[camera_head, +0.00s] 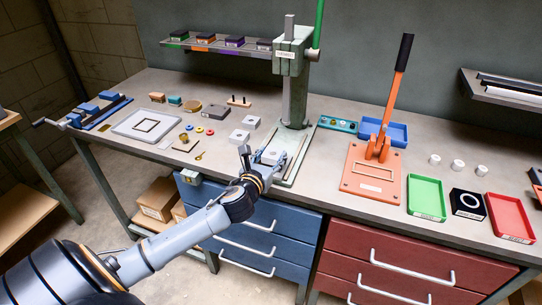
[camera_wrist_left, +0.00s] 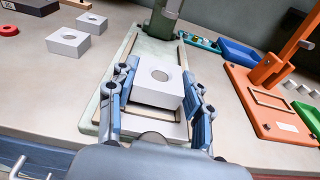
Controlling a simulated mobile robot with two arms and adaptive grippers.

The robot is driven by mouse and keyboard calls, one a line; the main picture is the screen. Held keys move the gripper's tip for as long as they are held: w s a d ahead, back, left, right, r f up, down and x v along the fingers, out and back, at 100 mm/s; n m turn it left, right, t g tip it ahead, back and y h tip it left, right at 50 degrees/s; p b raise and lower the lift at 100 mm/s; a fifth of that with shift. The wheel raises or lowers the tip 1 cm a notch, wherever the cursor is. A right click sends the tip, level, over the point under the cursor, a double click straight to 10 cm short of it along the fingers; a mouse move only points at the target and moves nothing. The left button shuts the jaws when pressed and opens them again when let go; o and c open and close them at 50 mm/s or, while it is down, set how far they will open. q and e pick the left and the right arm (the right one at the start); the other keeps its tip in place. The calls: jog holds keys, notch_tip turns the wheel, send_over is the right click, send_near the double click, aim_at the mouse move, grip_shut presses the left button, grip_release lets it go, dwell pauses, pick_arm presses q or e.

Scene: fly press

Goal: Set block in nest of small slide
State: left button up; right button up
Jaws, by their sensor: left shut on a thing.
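My left gripper (camera_head: 256,160) is at the front of the green fly press (camera_head: 291,90), over its base plate. In the left wrist view the gripper (camera_wrist_left: 159,100) is shut on a white block (camera_wrist_left: 145,94) with a round hole in its top, one blue finger on each side. The block also shows in the head view (camera_head: 270,157). It is over the small slide (camera_wrist_left: 155,124), a pale frame with a raised border on the base plate. The block hides most of the nest, and I cannot tell whether it touches the slide. My right gripper is not in view.
Two more white holed blocks (camera_head: 239,137) (camera_head: 251,122) stand left of the press. An orange lever press (camera_head: 372,172) stands to the right, with a blue tray (camera_head: 395,132) behind it. Green (camera_head: 427,197) and red (camera_head: 510,218) trays lie farther right.

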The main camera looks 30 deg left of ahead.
pick_arm(q)
jog(key=shift+r+p, duration=0.1)
jog(key=shift+p, duration=0.2)
jog(key=shift+f+p, duration=0.35)
jog(key=shift+f, duration=0.25)
dwell(2.3)
jog(key=o, duration=1.4)
jog(key=v, duration=1.2)
